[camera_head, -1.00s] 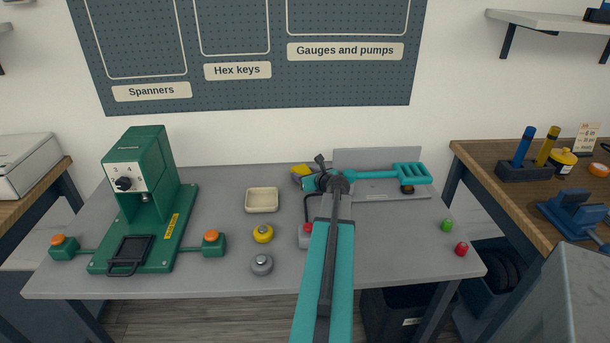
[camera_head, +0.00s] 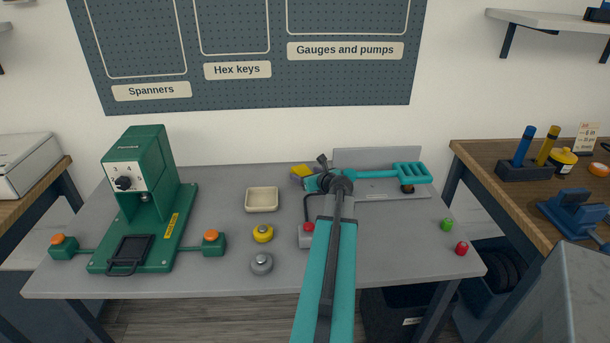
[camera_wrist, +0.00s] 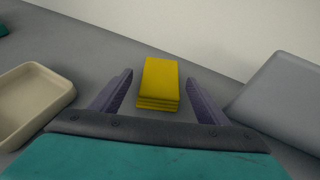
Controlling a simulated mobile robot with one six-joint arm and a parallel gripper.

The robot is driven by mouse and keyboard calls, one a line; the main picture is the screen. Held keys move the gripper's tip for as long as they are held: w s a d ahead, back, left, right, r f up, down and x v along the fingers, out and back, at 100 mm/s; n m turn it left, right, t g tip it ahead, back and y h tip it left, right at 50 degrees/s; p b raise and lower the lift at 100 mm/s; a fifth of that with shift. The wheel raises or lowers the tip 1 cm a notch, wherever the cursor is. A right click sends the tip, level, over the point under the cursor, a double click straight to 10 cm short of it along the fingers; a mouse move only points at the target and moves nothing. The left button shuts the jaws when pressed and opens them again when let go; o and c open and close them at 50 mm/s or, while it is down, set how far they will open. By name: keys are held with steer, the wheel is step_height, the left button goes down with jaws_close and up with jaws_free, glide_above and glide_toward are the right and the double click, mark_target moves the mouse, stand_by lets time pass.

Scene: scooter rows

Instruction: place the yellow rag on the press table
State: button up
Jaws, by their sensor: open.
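The yellow rag (camera_head: 301,170) is a folded, layered block at the back of the grey table, partly hidden by my arm in the head view. In the wrist view the rag (camera_wrist: 160,82) lies ahead, centred between my two fingers, with a gap on each side. My gripper (camera_wrist: 160,92) is open and empty. In the head view my gripper is at the back middle of the table, close to the rag. The green press (camera_head: 150,190) stands on the left part of the same grey table (camera_head: 210,280), with a black-framed plate in front.
A cream tray (camera_head: 262,200) lies left of my gripper. Yellow (camera_head: 263,233) and grey (camera_head: 261,264) round knobs sit in front of it. A grey-backed fixture with a teal handle (camera_head: 411,174) is at right. Green (camera_head: 447,225) and red (camera_head: 461,249) pieces lie near the right edge.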

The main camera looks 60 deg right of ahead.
steer(key=v, duration=0.9)
steer(key=shift+b, duration=0.3)
steer(key=shift+s+a+r, duration=0.3)
steer(key=shift+s, duration=0.2)
steer(key=shift+r, duration=0.15)
